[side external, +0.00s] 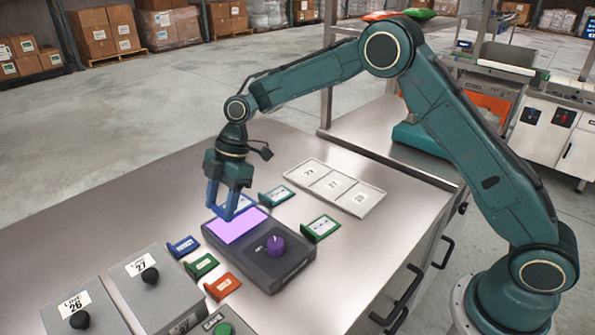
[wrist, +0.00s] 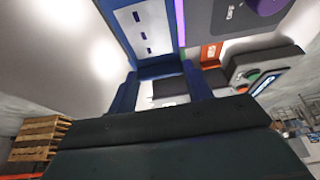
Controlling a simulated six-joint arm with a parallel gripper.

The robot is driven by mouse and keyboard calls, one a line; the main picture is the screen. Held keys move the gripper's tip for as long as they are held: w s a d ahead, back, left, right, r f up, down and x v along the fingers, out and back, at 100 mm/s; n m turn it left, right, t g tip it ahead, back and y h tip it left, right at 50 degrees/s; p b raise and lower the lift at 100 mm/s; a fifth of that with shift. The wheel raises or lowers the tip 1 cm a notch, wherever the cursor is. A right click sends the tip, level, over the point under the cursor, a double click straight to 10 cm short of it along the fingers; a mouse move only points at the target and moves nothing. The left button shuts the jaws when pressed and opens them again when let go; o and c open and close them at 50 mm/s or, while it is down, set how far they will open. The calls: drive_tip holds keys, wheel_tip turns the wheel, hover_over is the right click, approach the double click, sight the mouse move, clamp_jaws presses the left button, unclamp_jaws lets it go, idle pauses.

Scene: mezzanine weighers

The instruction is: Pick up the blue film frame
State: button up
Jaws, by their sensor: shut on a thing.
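My gripper (side external: 219,212) is over the left end of the dark light box, shut on the blue film frame (side external: 242,202). The frame's pale film shows just behind the fingers, close to the lit purple panel (side external: 236,226); I cannot tell whether it touches the panel. In the wrist view the blue film frame (wrist: 160,69) lies ahead of my gripper (wrist: 162,88), its pale film marked with several purple slots. Much of the frame is hidden by the fingers in the side view.
The light box has a purple knob (side external: 275,244). A small blue labelled plate (side external: 183,246), a green one (side external: 201,265) and an orange one (side external: 222,287) lie in front. Teal-green frames (side external: 275,195) (side external: 320,228) lie behind and right, near a white numbered tray (side external: 345,207).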

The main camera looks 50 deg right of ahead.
wheel_tip(320, 180, up, 16)
drive_tip(key=shift+f, duration=0.15)
idle(0.3)
idle(0.9)
drive_tip(key=s+d+f, duration=0.2)
drive_tip(key=d+f, duration=0.2)
drive_tip(key=d, duration=0.4)
drive_tip(key=s+d+f, duration=0.3)
drive_tip(key=d+f, duration=0.1)
drive_tip(key=d, duration=0.4)
drive_tip(key=s+d+f, duration=0.2)
drive_tip(key=d+f, duration=0.2)
drive_tip(key=d, duration=0.4)
drive_tip(key=s+d+f, duration=0.3)
drive_tip(key=s+d, duration=0.2)
drive_tip(key=s, duration=0.2)
drive_tip(key=shift+s+d+f, duration=0.25)
drive_tip(key=shift+s+f, duration=0.05)
drive_tip(key=shift+f, duration=0.15)
